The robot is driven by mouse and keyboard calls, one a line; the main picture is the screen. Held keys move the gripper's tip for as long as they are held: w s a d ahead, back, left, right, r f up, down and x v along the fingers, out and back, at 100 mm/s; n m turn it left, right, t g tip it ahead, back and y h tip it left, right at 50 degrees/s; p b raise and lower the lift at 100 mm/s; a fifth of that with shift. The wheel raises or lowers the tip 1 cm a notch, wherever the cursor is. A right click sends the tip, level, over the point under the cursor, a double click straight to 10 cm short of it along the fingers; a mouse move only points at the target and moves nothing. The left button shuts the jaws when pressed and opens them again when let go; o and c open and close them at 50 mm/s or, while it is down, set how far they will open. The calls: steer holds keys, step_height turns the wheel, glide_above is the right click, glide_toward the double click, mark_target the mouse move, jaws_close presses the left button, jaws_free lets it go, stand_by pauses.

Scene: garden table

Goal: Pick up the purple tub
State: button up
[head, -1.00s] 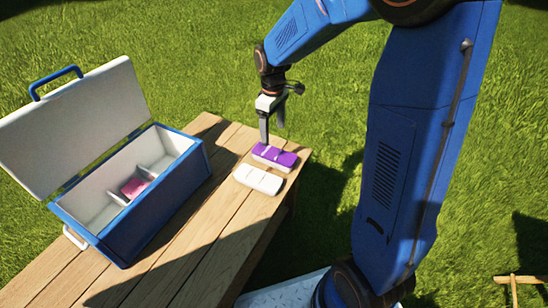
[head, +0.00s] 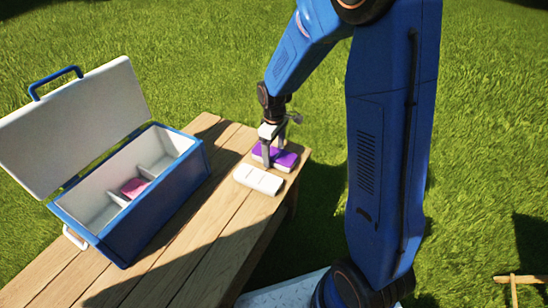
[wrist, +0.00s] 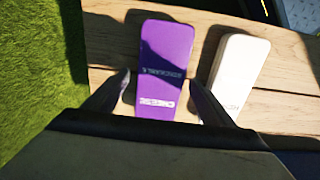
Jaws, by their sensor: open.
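The purple tub (head: 288,158) lies on the wooden table near its right far end. It is a flat box with a purple top and white lettering, also seen in the wrist view (wrist: 165,55). My gripper (head: 273,155) is down at the tub, open. In the wrist view my two fingertips (wrist: 159,82) sit on either side of the tub's near part, and the tub lies between and beyond them. I cannot tell whether either finger touches it.
A white tub (head: 258,180) lies close beside the purple one, and the right finger is near the gap between them in the wrist view. A blue cooler (head: 165,210) with its white lid (head: 75,125) open stands to the left, with a pink item (head: 135,187) inside.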

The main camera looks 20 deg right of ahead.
steer(key=c, duration=1.3)
steer(key=shift+c, duration=0.2)
